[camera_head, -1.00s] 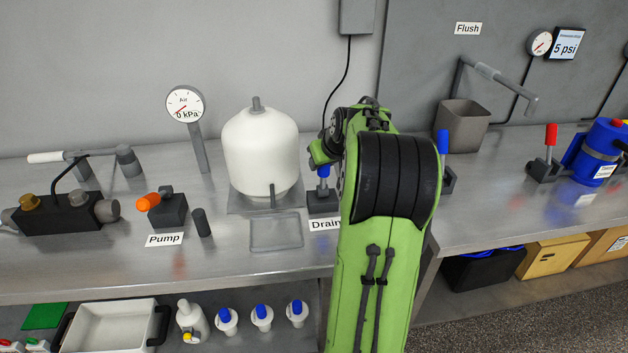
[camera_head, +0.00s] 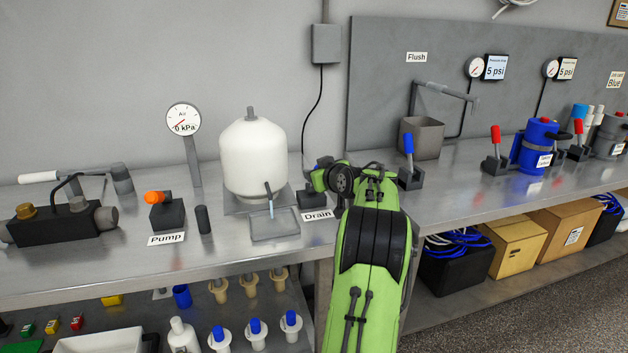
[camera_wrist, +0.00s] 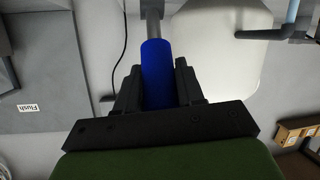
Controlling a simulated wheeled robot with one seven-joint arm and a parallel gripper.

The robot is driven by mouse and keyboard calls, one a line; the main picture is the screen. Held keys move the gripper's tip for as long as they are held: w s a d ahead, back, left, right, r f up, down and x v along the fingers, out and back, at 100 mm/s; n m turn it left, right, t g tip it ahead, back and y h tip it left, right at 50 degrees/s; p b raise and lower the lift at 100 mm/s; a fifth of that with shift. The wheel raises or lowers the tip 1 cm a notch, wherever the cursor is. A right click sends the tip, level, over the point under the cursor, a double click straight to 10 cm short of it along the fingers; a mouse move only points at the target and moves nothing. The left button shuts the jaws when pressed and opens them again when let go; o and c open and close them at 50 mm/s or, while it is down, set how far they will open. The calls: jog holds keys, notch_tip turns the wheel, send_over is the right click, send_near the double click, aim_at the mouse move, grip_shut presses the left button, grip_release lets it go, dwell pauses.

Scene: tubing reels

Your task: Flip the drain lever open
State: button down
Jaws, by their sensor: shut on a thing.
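The drain lever's blue handle (camera_wrist: 156,65) lies between the two black fingers of my gripper (camera_wrist: 158,88) in the wrist view, and the gripper is shut on it. Its grey shaft continues past the fingers at the top of that view. In the head view, the dark lever base (camera_head: 311,199) stands behind the Drain label (camera_head: 317,216); my green arm and gripper hide the handle there. The white tank (camera_head: 252,160) stands just left of the base. A pale blue streak (camera_head: 271,208) shows below its outlet pipe, over a shallow tray (camera_head: 275,232).
Another blue-handled lever (camera_head: 408,146) stands right of my arm, near a grey bin (camera_head: 421,138). A red-handled lever (camera_head: 495,139) is farther right. The Pump block (camera_head: 167,213) and air gauge (camera_head: 183,119) are left of the tank. Bench space between the right-hand levers is clear.

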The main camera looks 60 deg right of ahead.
jog(key=shift+f, duration=0.15)
jog(key=c, duration=0.8)
grip_release()
jog(key=shift+s, duration=0.1)
jog(key=v, duration=1.5)
jog(key=shift+s+a, duration=0.25)
jog(key=shift+s, duration=0.05)
